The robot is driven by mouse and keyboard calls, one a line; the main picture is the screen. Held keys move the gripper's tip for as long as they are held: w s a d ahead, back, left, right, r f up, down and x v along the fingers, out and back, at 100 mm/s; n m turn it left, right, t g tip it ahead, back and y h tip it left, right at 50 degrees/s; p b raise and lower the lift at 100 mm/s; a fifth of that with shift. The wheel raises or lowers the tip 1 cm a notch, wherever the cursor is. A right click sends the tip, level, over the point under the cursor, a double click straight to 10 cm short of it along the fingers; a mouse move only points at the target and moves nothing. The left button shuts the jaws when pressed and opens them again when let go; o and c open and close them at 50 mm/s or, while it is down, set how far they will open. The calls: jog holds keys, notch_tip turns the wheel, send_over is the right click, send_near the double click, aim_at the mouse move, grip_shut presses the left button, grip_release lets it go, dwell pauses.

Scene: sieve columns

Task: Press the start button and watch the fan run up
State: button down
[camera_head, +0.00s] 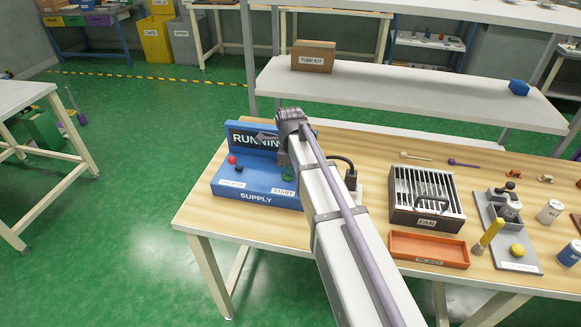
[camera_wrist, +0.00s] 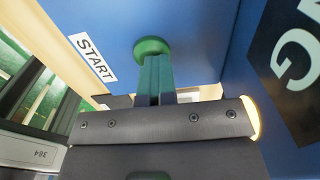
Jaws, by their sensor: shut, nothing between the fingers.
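The blue supply box (camera_head: 255,197) stands at the left of the wooden bench. Its raised panel (camera_head: 243,138) reads "RUNNIN", with the rest hidden behind my arm. The green start button (camera_head: 288,174) is partly behind my arm; it also shows in the wrist view (camera_wrist: 152,46) beside the START label. My gripper (camera_wrist: 154,58) is shut and empty, its fingertips at the button's face. They seem to touch it, but I cannot tell how far it is pressed. The fan (camera_head: 425,195) is a dark box with a pale slatted grille, right of my arm; its turning cannot be judged.
A red knob (camera_head: 232,160) and a black knob (camera_head: 239,169) are on the supply box. An orange reject tray (camera_head: 430,250) lies in front of the fan. A grey fixture (camera_head: 508,232) stands at right. A shelf with a tube kit box (camera_head: 313,56) runs behind.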

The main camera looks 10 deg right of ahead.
jog(key=shift+f, duration=0.2)
notch_tip(320, 180, up, 14)
jog(key=p, duration=1.5)
jog(key=shift+r, duration=0.15)
jog(key=s+n, duration=2)
jog(key=n, duration=0.3)
jog(key=shift+a, duration=0.35)
